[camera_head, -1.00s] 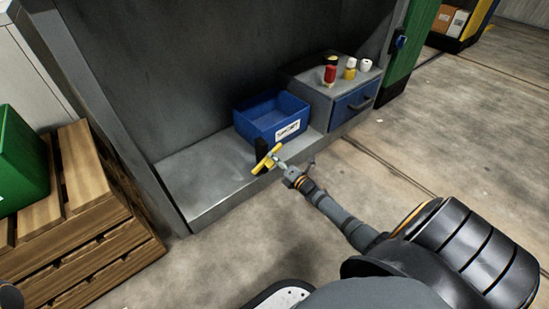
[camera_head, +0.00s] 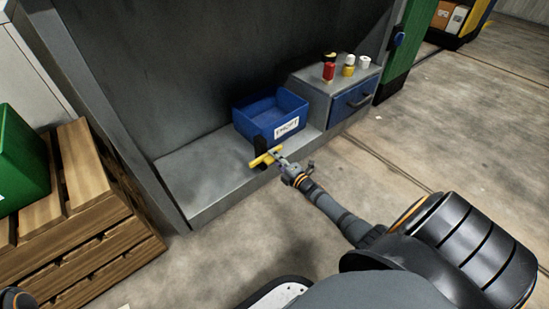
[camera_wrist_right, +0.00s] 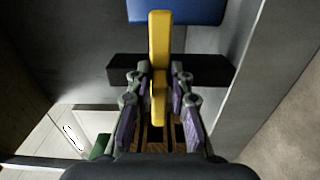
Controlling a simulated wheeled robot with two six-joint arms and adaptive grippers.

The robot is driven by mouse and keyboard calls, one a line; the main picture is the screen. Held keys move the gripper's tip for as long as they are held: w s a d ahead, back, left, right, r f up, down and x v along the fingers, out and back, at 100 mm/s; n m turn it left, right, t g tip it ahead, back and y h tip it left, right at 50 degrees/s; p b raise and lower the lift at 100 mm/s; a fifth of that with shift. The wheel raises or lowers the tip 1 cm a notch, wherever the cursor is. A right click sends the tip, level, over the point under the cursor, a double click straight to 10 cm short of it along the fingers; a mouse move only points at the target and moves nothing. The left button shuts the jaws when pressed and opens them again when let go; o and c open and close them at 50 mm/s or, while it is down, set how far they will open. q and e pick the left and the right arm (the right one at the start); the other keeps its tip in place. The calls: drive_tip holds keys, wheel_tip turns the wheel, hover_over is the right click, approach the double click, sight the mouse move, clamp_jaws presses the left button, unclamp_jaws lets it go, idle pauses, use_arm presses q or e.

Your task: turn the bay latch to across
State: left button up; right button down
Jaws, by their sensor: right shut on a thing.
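The bay latch has a yellow handle (camera_head: 262,159) in front of a black bar (camera_head: 259,146), at the front edge of the grey bay shelf. In the right wrist view the yellow handle (camera_wrist_right: 159,38) stands upright in the picture and crosses the black bar (camera_wrist_right: 205,69) at about a right angle. My right gripper (camera_head: 281,161) is shut on the handle; in the wrist view its fingers (camera_wrist_right: 158,88) are on both sides of the handle's lower part.
A blue labelled bin (camera_head: 262,113) stands on the shelf (camera_head: 195,178) just behind the latch. A grey drawer unit (camera_head: 318,90) with bottles on top is to its right. A wooden pallet stack (camera_head: 100,240) and green crate (camera_head: 22,160) stand left. The floor in front is clear.

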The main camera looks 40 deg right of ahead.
drive_tip(key=c, duration=1.4)
unclamp_jaws()
drive_tip(key=shift+o, duration=0.4)
drive_tip(key=shift+s, duration=0.15)
drive_tip(key=s+d, duration=0.1)
drive_tip(key=s, duration=1)
drive_tip(key=shift+s, duration=0.35)
